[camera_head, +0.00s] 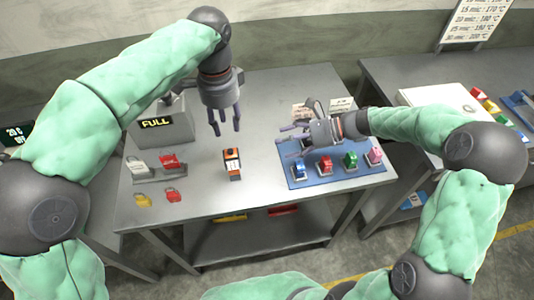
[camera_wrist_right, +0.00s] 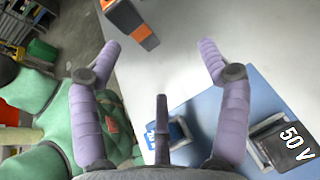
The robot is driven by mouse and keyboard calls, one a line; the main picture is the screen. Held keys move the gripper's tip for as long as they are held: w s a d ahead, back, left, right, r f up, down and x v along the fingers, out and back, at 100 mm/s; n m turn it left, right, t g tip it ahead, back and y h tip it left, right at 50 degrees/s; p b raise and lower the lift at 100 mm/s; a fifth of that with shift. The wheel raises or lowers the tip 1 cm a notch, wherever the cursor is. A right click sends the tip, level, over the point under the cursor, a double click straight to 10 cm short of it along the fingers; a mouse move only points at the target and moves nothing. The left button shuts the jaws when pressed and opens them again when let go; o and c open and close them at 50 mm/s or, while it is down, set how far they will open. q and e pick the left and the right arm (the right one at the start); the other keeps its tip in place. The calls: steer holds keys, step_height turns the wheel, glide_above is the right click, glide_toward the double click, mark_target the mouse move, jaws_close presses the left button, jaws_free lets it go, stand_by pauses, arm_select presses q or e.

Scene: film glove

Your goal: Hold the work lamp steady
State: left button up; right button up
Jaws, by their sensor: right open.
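The work lamp, which I take to be the small orange and black upright thing (camera_head: 232,163), stands on the grey table left of the blue mat. Part of it also shows at the top of the right wrist view (camera_wrist_right: 130,20). My left gripper (camera_head: 225,128) points down above and behind it, fingers apart and empty. My right gripper (camera_head: 283,136) reaches left over the blue mat's left part, right of the lamp. In the right wrist view my right gripper (camera_wrist_right: 160,48) is open with nothing between its fingers. Neither gripper touches the lamp.
The blue mat (camera_head: 330,178) carries several coloured blocks; a dark "50 V" piece (camera_wrist_right: 282,145) is on it. A grey "FULL" box (camera_head: 172,128) stands at the back left. Padlocks (camera_head: 172,195) lie at the left. The table front around the lamp is clear.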

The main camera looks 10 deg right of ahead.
mark_target(234, 169)
steer(key=a+f+g, duration=0.1)
steer(key=a+f, duration=0.1)
steer(key=a, duration=0.3)
steer(key=s+a+f+n+g, duration=0.1)
steer(key=a+f, duration=0.1)
steer(key=a, duration=0.4)
steer(key=a+f+n+g, duration=0.1)
steer(key=a+f, duration=0.1)
steer(key=a, duration=0.3)
steer(key=shift+s+a+f+y, duration=0.15)
steer(key=shift+s+a+y, duration=0.15)
steer(key=shift+s, duration=0.1)
steer(key=c, duration=1.3)
arm_select(q)
jaws_close()
arm_select(e)
steer(key=shift+s+f, duration=0.1)
steer(key=shift+c, duration=0.2)
